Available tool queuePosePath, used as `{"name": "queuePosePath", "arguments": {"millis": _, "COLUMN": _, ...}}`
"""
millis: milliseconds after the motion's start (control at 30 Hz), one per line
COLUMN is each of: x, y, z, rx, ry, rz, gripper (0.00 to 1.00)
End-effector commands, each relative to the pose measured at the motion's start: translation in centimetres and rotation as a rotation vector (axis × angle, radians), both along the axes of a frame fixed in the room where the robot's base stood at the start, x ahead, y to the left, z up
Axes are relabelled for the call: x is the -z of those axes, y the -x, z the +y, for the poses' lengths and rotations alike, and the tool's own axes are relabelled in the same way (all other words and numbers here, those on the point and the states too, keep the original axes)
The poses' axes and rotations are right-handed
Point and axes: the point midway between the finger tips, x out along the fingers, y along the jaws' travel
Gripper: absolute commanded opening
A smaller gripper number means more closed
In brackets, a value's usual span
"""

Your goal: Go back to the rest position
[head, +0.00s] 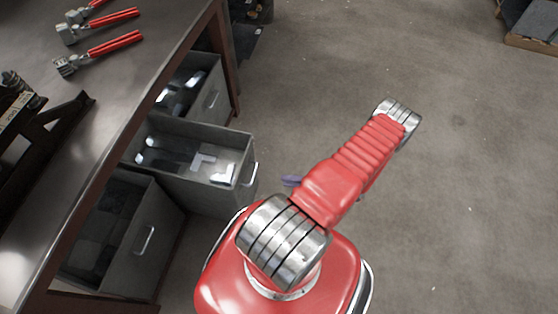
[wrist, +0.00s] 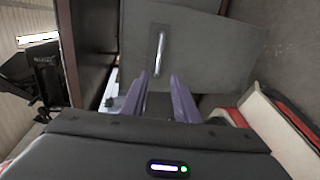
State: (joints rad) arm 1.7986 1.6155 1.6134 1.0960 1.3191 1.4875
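My gripper (wrist: 160,76) shows in the wrist view with its two purple fingers apart and nothing visible between them. A grey drawer front (wrist: 205,45) with an upright silver handle (wrist: 160,54) lies beyond the fingertips; I cannot tell whether they touch it. In the head view, only a bit of purple finger (head: 291,181) shows beside my red arm, near the pulled-out middle drawer (head: 245,150). The rest of the gripper is hidden behind the arm.
A metal workbench (head: 140,60) fills the left, with several red-handled tools (head: 115,43) on top. A far drawer (head: 212,80) and a near drawer (head: 150,215) flank the middle one, all with open tops. The concrete floor (head: 460,190) at right is clear. A pallet (head: 530,42) lies far right.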

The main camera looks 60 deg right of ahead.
Motion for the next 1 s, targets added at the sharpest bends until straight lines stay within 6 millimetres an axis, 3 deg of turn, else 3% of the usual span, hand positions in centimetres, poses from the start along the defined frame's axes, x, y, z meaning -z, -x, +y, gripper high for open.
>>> {"name": "queuePosePath", "arguments": {"millis": 400, "x": 0.0, "y": 0.0, "z": 0.0, "rx": 0.000, "ry": 0.006, "rz": -0.002, "gripper": 0.28}}
{"name": "queuePosePath", "arguments": {"millis": 633, "x": 0.4, "y": 0.2, "z": 0.3, "rx": -0.040, "ry": 0.125, "rz": -0.018, "gripper": 0.28}}
{"name": "queuePosePath", "arguments": {"millis": 867, "x": 0.8, "y": 0.7, "z": 4.2, "rx": -0.179, "ry": 0.284, "rz": -0.061, "gripper": 0.28}}
{"name": "queuePosePath", "arguments": {"millis": 1000, "x": -0.2, "y": 1.4, "z": 5.7, "rx": -0.272, "ry": 0.391, "rz": -0.092, "gripper": 0.28}}
